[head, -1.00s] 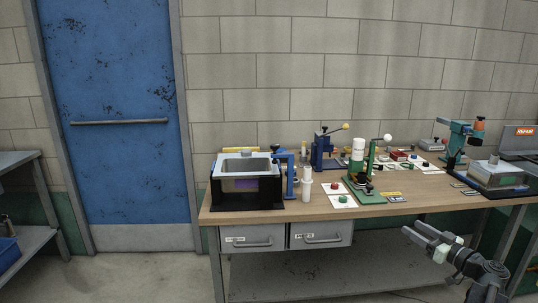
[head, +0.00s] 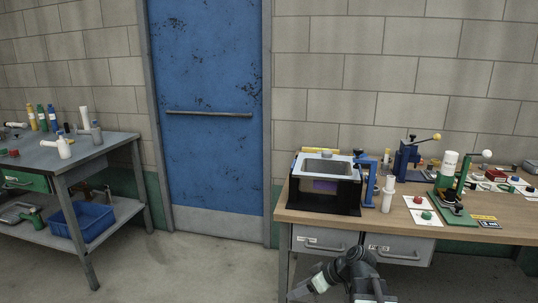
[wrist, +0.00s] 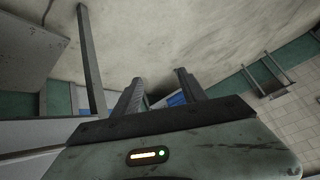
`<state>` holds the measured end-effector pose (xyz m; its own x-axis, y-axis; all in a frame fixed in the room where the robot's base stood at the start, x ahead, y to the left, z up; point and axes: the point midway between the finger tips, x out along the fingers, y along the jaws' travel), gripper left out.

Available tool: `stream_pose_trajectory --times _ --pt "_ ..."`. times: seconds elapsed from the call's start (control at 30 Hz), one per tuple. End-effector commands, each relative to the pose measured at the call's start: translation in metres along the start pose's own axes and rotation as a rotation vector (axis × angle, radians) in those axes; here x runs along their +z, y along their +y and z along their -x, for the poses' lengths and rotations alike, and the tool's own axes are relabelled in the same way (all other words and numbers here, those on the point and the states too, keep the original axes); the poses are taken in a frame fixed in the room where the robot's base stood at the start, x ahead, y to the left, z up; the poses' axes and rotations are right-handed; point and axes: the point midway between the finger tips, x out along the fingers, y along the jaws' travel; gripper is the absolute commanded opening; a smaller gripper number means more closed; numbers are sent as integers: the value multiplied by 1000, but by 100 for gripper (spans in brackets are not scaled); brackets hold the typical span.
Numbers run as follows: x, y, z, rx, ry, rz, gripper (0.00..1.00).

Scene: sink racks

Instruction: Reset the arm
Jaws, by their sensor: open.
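My gripper (wrist: 158,86) shows in the wrist view with its two dark fingers spread apart and nothing between them. In the head view my gripper (head: 296,292) is at the bottom edge, pointing left, in front of the workbench's drawers and below its top. The fingertips are partly cut off there. My arm is folded low at the bottom centre and touches nothing that I can see.
A wooden workbench (head: 398,222) on the right holds a black-and-silver box (head: 322,190), a white bottle (head: 387,194) and presses. A metal table (head: 90,150) with bottles and a blue bin (head: 82,221) stands left. Open floor (head: 200,265) lies between, before a blue door (head: 207,100).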

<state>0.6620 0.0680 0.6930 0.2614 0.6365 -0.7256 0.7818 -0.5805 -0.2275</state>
Motion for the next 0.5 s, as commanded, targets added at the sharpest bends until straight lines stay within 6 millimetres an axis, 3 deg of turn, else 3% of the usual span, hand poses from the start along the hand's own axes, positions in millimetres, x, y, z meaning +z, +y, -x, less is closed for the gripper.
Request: stream_pose_trajectory --times 0.03,0.17,0.33,0.5 --pt "10 -21 -17 -2 -93 -26 50" --pt "48 -41 -31 90 -329 -172 50" --pt "104 -23 -1 330 -530 -460 50" --pt "130 -13 22 530 -581 -763 50"
